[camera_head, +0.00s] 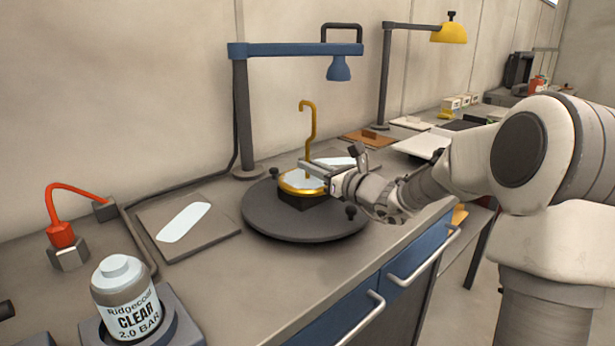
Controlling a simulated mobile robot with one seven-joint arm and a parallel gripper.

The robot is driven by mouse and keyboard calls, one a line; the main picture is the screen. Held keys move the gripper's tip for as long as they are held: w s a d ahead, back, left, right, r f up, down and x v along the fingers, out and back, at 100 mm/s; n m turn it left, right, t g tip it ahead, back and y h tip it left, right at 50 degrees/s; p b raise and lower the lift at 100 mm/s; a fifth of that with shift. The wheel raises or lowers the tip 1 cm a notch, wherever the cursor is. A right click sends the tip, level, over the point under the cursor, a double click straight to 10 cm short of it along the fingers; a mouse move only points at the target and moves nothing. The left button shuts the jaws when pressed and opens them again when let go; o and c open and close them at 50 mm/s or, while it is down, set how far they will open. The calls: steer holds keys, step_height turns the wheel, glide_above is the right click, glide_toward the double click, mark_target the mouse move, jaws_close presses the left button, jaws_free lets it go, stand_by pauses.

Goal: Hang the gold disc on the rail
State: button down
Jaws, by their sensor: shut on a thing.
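The gold disc (289,186) has a pale top and a tall gold hook (306,125) rising from it, open at the upper end. It sits at or just above a dark block on a round dark turntable (290,228). My gripper (316,174) reaches in from the right and is shut on the disc near the hook's foot; its fingertips partly cover the disc. I cannot tell if the disc touches the block. No plain rail is certain; a dark raised bar (342,27) stands on the blue lamp arm (290,49) above and behind the disc.
The blue lamp's post (243,115) stands behind the turntable at left, its head hanging above. A yellow lamp (448,33) stands farther right. A flat plate (188,225), a labelled bottle (127,300) and a red hose (58,215) are at left. The front edge has blue drawers (425,262).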

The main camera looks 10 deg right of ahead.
mark_target(315, 114)
steer(key=shift+r, duration=0.1)
stand_by(0.3)
step_height(315, 114, up, 12)
steer(key=p, duration=0.9)
steer(key=shift+p, duration=0.3)
